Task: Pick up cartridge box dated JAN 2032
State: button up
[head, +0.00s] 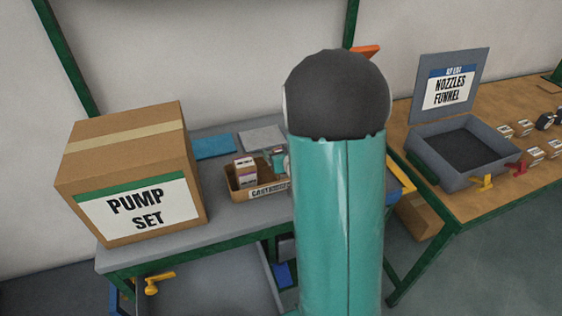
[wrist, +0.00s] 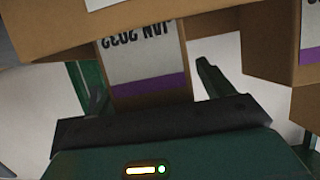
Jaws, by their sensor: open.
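The cartridge box (wrist: 150,97) marked JAN 2032 shows upside down in the wrist view, with a white label and a purple stripe. My gripper (wrist: 150,84) is open, with one dark finger on each side of this box. I cannot tell whether the fingers touch it. In the head view, an open cardboard tray (head: 262,192) with a partly readable "CARTRIDGE" label stands on the grey table. Small boxes (head: 244,170) with white labels stand in its left part. My arm hides the tray's right end and most of my gripper there.
Another cardboard box (wrist: 268,48) with a purple-striped label is close on the right in the wrist view. A large PUMP SET box (head: 130,180) stands left of the tray. A NOZZLES FUNNEL case (head: 462,180) lies open on the right-hand table.

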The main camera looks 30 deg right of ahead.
jog(key=shift+s+d+r, duration=0.1)
jog(key=shift+s+d, duration=0.05)
jog(key=shift+s, duration=0.15)
jog(key=shift+w+f, duration=0.2)
jog(key=shift+w, duration=0.3)
jog(key=shift+s+r, duration=0.15)
jog(key=shift+s, duration=0.2)
jog(key=shift+c, duration=0.7)
jog(key=shift+w, duration=0.2)
jog(key=c, duration=0.4)
jog(key=shift+s, duration=0.2)
jog(key=c, duration=0.6)
jog(key=shift+w, duration=0.15)
